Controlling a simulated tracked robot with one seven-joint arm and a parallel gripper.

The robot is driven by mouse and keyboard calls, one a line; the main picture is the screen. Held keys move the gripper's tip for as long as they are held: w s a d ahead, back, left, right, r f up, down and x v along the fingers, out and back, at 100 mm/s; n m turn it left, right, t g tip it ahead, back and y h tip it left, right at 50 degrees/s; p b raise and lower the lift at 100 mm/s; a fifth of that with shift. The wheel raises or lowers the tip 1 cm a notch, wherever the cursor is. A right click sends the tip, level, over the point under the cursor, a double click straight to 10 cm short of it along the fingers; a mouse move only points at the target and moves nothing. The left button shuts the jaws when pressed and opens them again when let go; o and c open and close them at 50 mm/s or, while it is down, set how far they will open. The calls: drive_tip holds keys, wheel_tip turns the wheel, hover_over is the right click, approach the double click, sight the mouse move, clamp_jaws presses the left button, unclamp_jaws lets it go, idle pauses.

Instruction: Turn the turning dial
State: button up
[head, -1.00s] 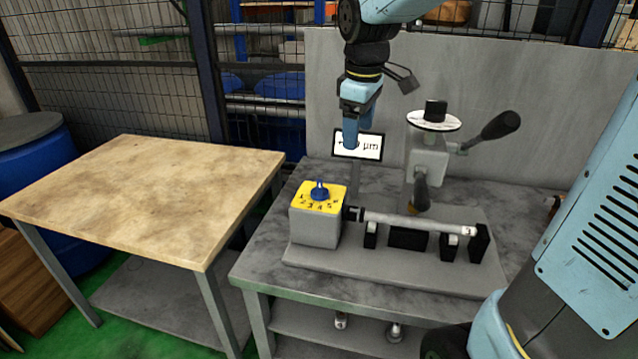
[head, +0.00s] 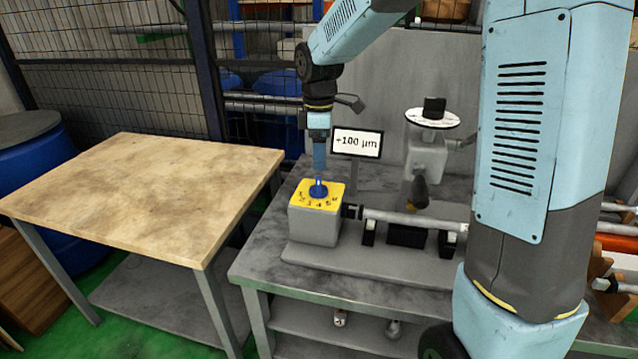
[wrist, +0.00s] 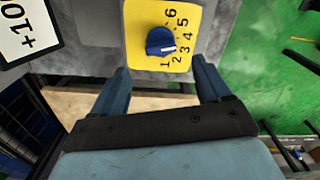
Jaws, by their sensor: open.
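The turning dial (head: 318,190) is a blue knob on the yellow plate (head: 328,204) with printed numbers, on top of a grey box (head: 313,226). In the wrist view the dial (wrist: 160,42) has a white pointer line, directed between the low numbers, near 2. My gripper (head: 319,172) points down just above the dial in the head view. In the wrist view my gripper's (wrist: 163,72) two blue fingers are open and apart, short of the dial, with nothing between them. Whether a fingertip touches the dial cannot be told.
A display (head: 357,143) reading +100 µm stands behind the box. A grey shaft (head: 405,218) on black supports lies to the right. A handwheel unit (head: 432,118) stands behind it. A wooden-topped table (head: 140,190) at the left is empty.

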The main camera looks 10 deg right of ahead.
sight(319, 180)
wheel_tip(319, 180, down, 9)
drive_tip(key=shift+f, duration=0.15)
drive_tip(key=shift+c, duration=0.2)
drive_tip(key=c, duration=1)
drive_tip(key=shift+o, duration=0.2)
drive_tip(key=shift+m, duration=2.9)
